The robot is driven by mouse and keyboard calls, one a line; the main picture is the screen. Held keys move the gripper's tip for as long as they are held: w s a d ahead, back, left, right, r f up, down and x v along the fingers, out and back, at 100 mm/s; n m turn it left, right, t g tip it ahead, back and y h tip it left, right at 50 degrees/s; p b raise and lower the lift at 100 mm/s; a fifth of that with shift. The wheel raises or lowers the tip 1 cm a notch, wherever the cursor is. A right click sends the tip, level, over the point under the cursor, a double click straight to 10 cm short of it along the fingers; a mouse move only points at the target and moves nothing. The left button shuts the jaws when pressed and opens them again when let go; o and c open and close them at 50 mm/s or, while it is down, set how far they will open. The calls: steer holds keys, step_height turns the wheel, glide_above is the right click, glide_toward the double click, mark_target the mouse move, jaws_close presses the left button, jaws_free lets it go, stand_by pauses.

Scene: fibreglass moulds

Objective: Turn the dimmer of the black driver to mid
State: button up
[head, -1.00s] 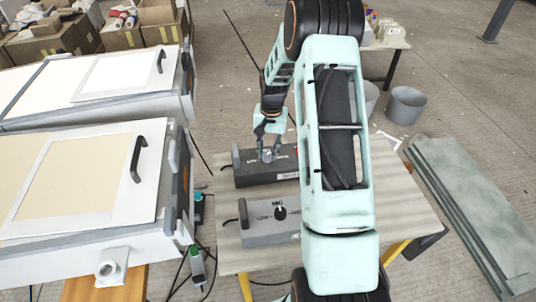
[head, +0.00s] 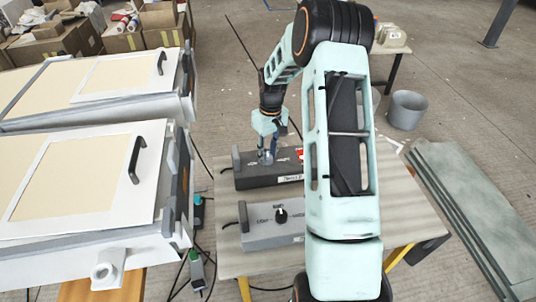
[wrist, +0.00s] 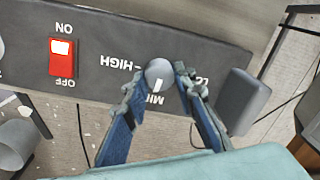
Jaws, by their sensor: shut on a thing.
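The black driver (head: 252,180) lies on the table, with my gripper (head: 267,157) reaching down to its top face. The knob's white mark points down in the picture, toward the MID label (wrist: 154,99). The HIGH label (wrist: 119,63) is to the left. The label at the right is partly hidden by a finger.
A red rocker switch (wrist: 62,58) marked ON and OFF is on the same driver. A grey driver (head: 262,239) with a black knob stands nearer on the table (head: 232,262). White moulds (head: 140,240) with handles stand at the left. Cables hang between them.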

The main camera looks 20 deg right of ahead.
mark_target(269, 154)
steer(key=shift+n, duration=0.5)
steer(key=o, duration=1.2)
steer(key=shift+c, duration=0.2)
step_height(269, 154, up, 12)
steer(key=shift+w+d, duration=0.15)
steer(key=shift+d, duration=0.2)
